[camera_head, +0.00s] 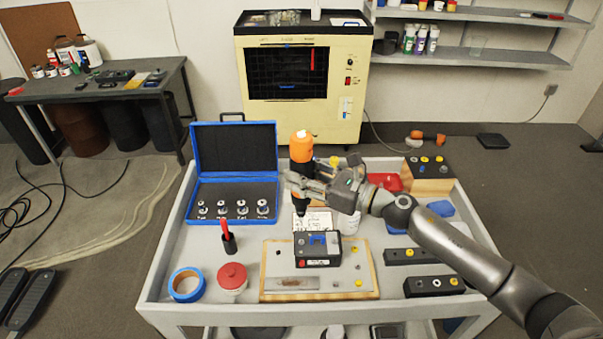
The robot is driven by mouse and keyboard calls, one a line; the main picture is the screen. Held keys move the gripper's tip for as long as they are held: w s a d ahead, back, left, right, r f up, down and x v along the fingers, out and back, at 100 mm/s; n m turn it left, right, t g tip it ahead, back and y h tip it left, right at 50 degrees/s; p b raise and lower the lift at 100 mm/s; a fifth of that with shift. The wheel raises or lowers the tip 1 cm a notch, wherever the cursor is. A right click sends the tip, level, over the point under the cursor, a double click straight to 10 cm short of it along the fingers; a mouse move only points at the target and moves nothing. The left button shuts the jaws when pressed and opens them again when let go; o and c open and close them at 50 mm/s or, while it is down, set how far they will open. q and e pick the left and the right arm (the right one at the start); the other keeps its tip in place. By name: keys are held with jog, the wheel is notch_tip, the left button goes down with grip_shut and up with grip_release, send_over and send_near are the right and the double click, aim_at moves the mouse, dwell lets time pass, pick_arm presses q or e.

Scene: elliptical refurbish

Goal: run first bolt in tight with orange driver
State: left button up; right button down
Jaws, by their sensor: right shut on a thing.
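My right gripper (303,183) is shut on the orange driver (301,142), which has an orange top and a dark lower body. The driver is upright, with its tip pointing down above the cart, behind the black block (318,250) on the wooden-edged board (345,275). I cannot tell whether the tip touches anything. Small yellow and dark fastener-like parts show on the board, including a yellow one (358,283); I cannot tell which is the first bolt. My left gripper is out of view.
An open blue case (235,150) with several metal pieces stands at the cart's back left. Blue tape (186,284), a red-lidded jar (232,278) and a red-handled tool (227,236) stand front left. Dark blocks (434,286) lie at right, below my right arm.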

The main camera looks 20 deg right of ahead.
aim_at(310, 202)
notch_tip(310, 202, down, 6)
jog(key=b, duration=0.4)
jog(key=shift+r, duration=0.15)
jog(key=shift+f+b, duration=0.9)
jog(key=shift+b, duration=0.2)
jog(key=shift+s+f+b, duration=0.1)
jog(key=shift+f+b, duration=0.85)
jog(key=shift+b, duration=0.1)
dwell(1.8)
jog(key=shift+r+p, duration=3.6)
jog(key=shift+r, duration=1.1)
